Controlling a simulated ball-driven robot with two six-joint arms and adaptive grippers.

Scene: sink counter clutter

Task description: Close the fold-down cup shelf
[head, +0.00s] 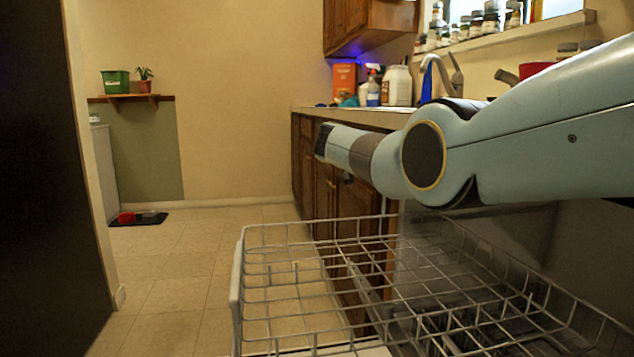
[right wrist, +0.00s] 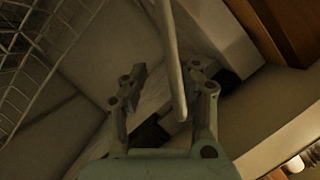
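The wire dish rack (head: 237,285) is pulled out across the lower part of the head view. I cannot clearly pick out the fold-down cup shelf among the wires. My right arm reaches in from the right above the rack, and its gripper cannot be made out in the head view. In the right wrist view my right gripper (right wrist: 166,85) is open, with its two fingers apart. A long pale bar (right wrist: 174,60) passes between the fingers, with gaps seen on both sides. I cannot tell which part it belongs to. My left gripper is not in view.
Wooden cabinets (head: 305,170) and a counter (head: 360,115) with bottles and a tap stand behind the rack. White wire rack (right wrist: 30,50) shows at the left of the right wrist view. A dark panel (head: 45,180) stands at far left.

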